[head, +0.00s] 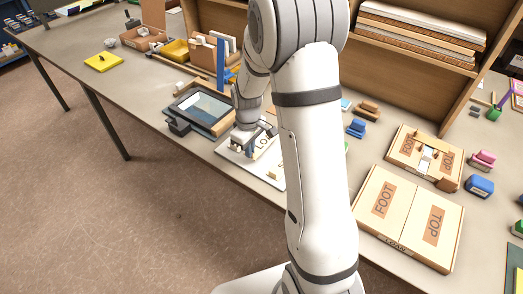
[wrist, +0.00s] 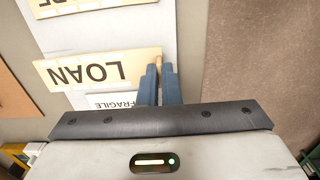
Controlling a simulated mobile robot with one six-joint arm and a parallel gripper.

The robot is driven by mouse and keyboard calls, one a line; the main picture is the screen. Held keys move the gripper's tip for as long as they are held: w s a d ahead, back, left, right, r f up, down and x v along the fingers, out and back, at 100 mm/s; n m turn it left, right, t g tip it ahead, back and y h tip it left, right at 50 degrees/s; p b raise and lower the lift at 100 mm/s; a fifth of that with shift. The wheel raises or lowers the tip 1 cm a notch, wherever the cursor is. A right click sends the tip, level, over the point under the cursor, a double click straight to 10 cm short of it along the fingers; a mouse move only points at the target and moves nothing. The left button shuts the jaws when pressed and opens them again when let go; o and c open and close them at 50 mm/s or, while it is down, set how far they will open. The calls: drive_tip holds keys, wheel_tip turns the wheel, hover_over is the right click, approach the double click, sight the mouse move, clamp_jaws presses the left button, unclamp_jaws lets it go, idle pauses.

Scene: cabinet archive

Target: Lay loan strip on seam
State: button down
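The loan strip, a cream label reading LOAN, shows in the wrist view (wrist: 95,72) over a white board (wrist: 92,32). In the head view its lettering (head: 264,141) shows beside my gripper (head: 250,148). The two dark fingers in the wrist view (wrist: 160,78) are close together with a small tan tab at the strip's right end between them, seemingly gripped. I cannot tell whether the strip is clear of the board. A closed cardboard box (head: 407,216) marked FOOT and TOP lies at right, its seam running between the two labels.
A second FOOT/TOP box (head: 408,150) with small pieces on it lies behind the first. A dark framed tray (head: 200,108) sits left of the white board. Blue stamp-like blocks (head: 357,128) stand nearby. My arm hides part of the table between board and box.

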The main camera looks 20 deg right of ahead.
drive_tip(key=shift+r, duration=0.6)
drive_tip(key=shift+f+p, duration=0.1)
drive_tip(key=shift+p, duration=0.3)
